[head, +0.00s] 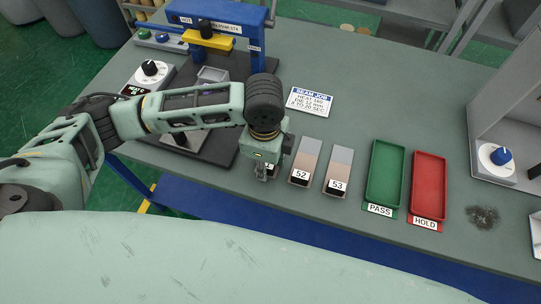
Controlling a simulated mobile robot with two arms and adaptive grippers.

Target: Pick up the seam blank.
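Two flat two-tone blanks lie side by side on the grey-green table, one labelled 52 (306,160) and one labelled 53 (339,171). Each is grey at the far end and pinkish-beige nearer, with a dark front holding the number. My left gripper (264,174) points down just left of blank 52, near the table's front edge. A small pale patch shows by its fingers, but the arm hides most of that spot, so I cannot tell whether a blank is there or held. The fingers are too small to read as open or shut. My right gripper is not in view.
A green PASS tray (385,172) and a red HOLD tray (430,186) lie right of the blanks. A blue press (215,40) stands behind my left arm, with a dial box (149,75) beside it. A seam job card (310,101) lies behind the blanks. A grey dial unit stands far right.

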